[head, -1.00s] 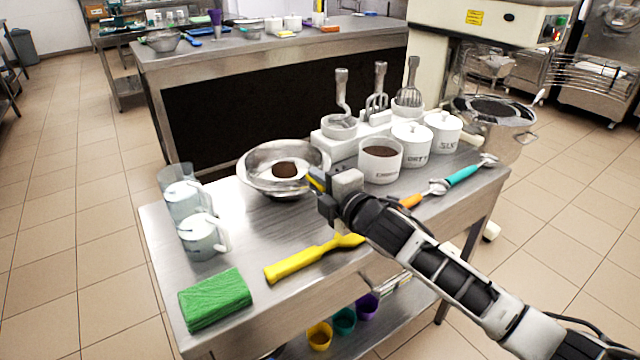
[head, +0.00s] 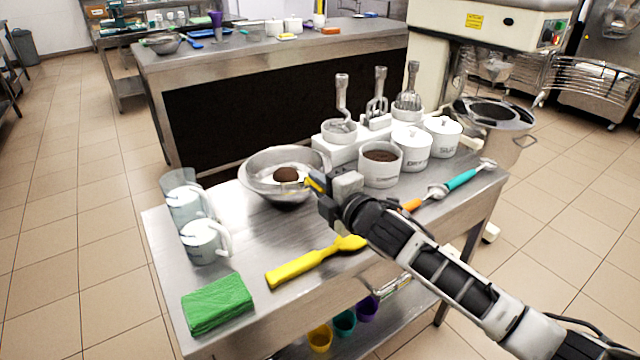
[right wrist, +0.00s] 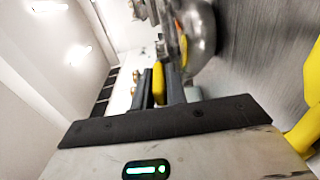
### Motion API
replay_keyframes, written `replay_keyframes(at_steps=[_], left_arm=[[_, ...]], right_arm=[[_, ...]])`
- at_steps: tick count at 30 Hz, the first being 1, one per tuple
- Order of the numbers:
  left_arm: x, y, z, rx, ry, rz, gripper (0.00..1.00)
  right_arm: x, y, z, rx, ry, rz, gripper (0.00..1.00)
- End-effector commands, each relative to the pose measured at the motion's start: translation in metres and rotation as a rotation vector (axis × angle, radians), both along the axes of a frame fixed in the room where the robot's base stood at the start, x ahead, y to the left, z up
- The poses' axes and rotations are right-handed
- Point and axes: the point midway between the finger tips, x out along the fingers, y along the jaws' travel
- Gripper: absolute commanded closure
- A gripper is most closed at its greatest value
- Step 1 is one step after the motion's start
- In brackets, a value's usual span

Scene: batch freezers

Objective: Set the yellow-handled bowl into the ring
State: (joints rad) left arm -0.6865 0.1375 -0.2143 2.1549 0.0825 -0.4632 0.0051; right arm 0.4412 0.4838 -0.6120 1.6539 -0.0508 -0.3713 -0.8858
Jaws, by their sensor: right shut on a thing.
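The steel bowl (head: 258,180) stands at the back left of the near steel table, with a round brown lump in it. A yellow handle (head: 315,184) shows at its right side. My right gripper (head: 321,187) is shut on this handle. In the right wrist view the yellow handle (right wrist: 159,80) sits between the fingers, and the bowl (right wrist: 203,40) shows beyond them. A round metal rim with a dark inside (head: 494,114) at the cream mixer, right of the table, looks like the ring. My left gripper is not in view.
White tubs (head: 380,166) and a white rack (head: 352,146) with upright mixing tools stand right of the bowl. Clear mugs (head: 205,243) stand at the left. A yellow spatula (head: 305,264), green cloth (head: 217,303) and teal-handled tool (head: 462,179) lie near the front.

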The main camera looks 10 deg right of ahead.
Motion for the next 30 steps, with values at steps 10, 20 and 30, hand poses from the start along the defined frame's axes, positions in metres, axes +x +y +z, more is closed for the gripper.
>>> replay_keyframes(at_steps=[10, 20, 30], left_arm=[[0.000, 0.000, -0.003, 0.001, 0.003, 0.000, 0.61], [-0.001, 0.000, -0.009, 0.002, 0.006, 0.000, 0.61], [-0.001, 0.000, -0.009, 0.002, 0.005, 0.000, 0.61]], right_arm=[[-0.001, -0.001, -0.010, -0.004, 0.015, -0.003, 1.00], [-0.001, -0.001, -0.018, -0.002, 0.016, -0.003, 1.00], [-0.001, 0.000, -0.019, -0.002, 0.016, -0.002, 0.66]])
